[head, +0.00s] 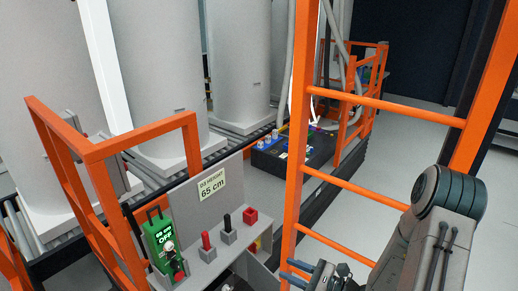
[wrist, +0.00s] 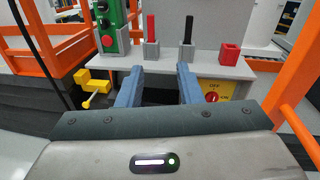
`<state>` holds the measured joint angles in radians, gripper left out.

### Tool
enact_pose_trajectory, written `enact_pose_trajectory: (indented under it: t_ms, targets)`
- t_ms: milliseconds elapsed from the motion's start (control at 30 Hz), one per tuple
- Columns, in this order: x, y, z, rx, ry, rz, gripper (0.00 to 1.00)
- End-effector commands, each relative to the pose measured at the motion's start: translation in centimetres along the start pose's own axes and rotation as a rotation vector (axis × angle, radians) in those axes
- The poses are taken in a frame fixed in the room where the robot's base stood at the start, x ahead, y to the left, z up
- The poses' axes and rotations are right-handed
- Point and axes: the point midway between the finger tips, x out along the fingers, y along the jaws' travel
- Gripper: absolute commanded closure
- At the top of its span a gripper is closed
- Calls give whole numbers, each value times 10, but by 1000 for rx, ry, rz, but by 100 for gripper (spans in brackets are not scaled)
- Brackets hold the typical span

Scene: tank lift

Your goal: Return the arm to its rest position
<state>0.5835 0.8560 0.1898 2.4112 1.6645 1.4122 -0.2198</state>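My arm (head: 430,225) is bent at the lower right of the head view, beside the orange ladder-like frame. My gripper (head: 292,274) shows at the bottom edge of the head view, partly cut off. In the wrist view my gripper (wrist: 158,82) has its two blue fingers apart with nothing between them. It faces the grey control console (wrist: 218,64), which carries a red lever (wrist: 151,30), a black lever (wrist: 187,32) and a red square socket (wrist: 230,54). The fingers appear apart from the levers.
A green control box (head: 163,240) reading "OFF" stands left of the levers. Orange rails (head: 150,133) and an orange ladder (head: 345,185) surround the console. A yellow handle (wrist: 95,88) and yellow switch plate (wrist: 215,97) are low down. Large pale tanks (head: 150,80) stand behind. Grey floor is open at right.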

Motion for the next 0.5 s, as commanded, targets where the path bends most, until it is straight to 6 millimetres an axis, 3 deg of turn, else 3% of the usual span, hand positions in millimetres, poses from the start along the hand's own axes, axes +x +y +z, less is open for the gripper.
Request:
enact_pose_trajectory:
  t_ms: [267, 500]
  targets:
    - [6, 30, 12, -131, 39, 203, 67]
    - [3, 76, 20, -345, 126, 505, 67]
